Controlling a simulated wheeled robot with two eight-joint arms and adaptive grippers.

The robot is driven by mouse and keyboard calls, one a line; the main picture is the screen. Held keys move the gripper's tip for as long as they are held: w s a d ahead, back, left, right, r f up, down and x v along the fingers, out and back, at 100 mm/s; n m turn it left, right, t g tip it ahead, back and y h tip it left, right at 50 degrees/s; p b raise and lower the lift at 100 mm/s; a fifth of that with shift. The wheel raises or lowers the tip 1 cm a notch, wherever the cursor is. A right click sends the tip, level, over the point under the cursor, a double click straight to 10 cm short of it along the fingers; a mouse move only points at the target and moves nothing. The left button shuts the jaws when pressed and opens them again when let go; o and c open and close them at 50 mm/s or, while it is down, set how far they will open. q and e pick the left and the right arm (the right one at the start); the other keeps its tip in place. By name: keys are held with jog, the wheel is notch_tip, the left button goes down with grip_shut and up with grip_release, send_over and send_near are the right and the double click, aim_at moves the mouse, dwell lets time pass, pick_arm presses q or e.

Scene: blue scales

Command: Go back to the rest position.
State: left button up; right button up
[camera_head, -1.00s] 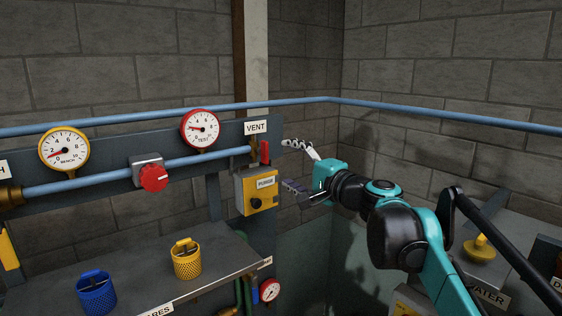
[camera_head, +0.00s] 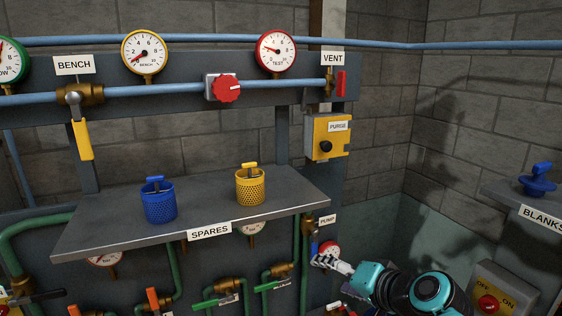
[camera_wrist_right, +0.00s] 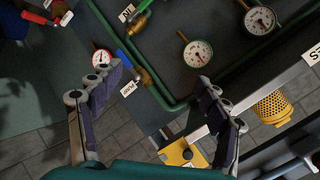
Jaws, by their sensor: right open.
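My right gripper (camera_head: 328,258) is low in the head view, below the right end of the spares shelf. It is beside a small red-rimmed gauge (camera_head: 330,246) under the PUMP label, overlapping it in the picture; I cannot tell whether they touch. In the right wrist view my right gripper's two fingers (camera_wrist_right: 162,82) are spread wide with nothing held between them. That gauge (camera_wrist_right: 102,58) and a blue valve handle (camera_wrist_right: 123,57) show behind the left finger. The yellow purge box (camera_wrist_right: 184,153) shows between the fingers, near the bottom. My left gripper is not in view.
The spares shelf (camera_head: 100,226) bears a blue basket (camera_head: 159,205) and a yellow basket (camera_head: 250,189). Above run a blue pipe with a red knob (camera_head: 228,88) and a red vent lever (camera_head: 341,83). Green pipes (camera_head: 178,266) lie below. A blanks bench (camera_head: 520,203) stands right.

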jog(key=s+d+f+n+g+h+b, duration=0.1)
jog(key=s+f+b, duration=0.3)
jog(key=f, duration=0.8)
jog(key=s+d+f+n+g+h+b, duration=0.1)
jog(key=s+f+b, duration=0.4)
jog(key=f, duration=0.7)
jog(key=s+d+f+n+g+h+b, duration=0.1)
jog(key=s+d+f+n+h+b, duration=0.2)
jog(key=f, duration=0.9)
jog(key=shift+s+d+f+h+b, duration=0.15)
jog(key=shift+s+d+h+b, duration=0.3)
jog(key=shift+s+b, duration=0.7)
